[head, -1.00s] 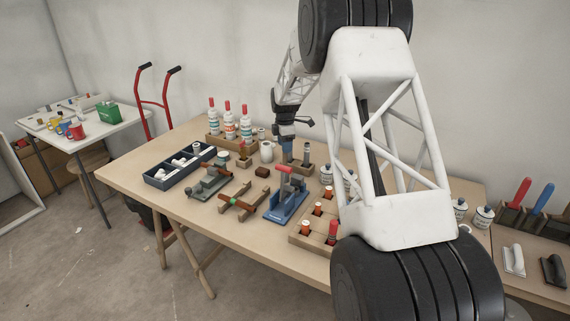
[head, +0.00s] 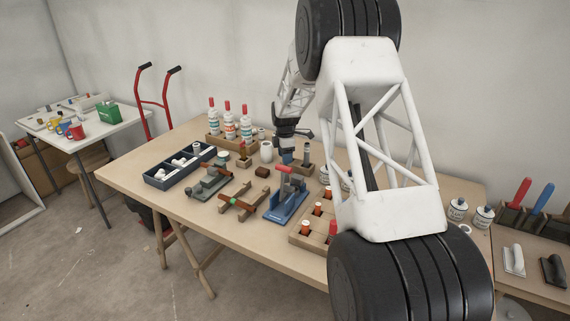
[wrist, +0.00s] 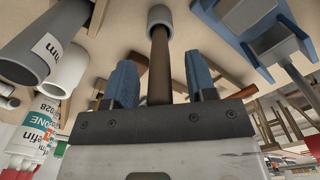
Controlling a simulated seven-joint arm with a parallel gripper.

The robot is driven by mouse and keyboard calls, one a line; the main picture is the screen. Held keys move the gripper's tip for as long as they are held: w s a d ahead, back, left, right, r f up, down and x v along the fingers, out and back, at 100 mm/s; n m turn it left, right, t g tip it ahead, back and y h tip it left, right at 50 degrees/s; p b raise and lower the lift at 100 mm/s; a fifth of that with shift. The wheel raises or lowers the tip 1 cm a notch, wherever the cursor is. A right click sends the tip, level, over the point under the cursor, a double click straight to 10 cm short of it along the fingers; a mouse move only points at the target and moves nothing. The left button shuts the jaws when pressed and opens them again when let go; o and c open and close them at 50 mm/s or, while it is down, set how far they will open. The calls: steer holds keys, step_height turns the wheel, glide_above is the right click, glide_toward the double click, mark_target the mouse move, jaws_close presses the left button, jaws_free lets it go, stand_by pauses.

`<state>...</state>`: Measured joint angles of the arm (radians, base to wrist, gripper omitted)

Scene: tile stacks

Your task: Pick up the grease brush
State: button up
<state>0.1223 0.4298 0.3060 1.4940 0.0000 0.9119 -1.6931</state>
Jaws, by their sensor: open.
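In the wrist view, a brown rod with a grey cylindrical end (wrist: 159,55), which looks like the grease brush, lies between the two blue fingers of my gripper (wrist: 160,84). The fingers stand apart, with a visible gap on both sides of the rod. Its near end is hidden behind the gripper's dark palm edge. In the head view, my gripper (head: 287,157) is low over the back of the workbench, beside a small wooden holder (head: 304,170) with a grey-topped piece. The brush cannot be made out clearly there.
A white cylinder (head: 266,152) stands left of my gripper. A blue press with a red handle (head: 285,203) is in front. Bottles (head: 229,125) stand behind left, and a wooden tray of small jars (head: 306,241) is front right. Bare bench (head: 160,207) lies at the front left.

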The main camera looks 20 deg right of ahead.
steer(key=shift+c, duration=0.4)
jaws_close()
steer(key=shift+r, duration=0.15)
steer(key=shift+r, duration=4.9)
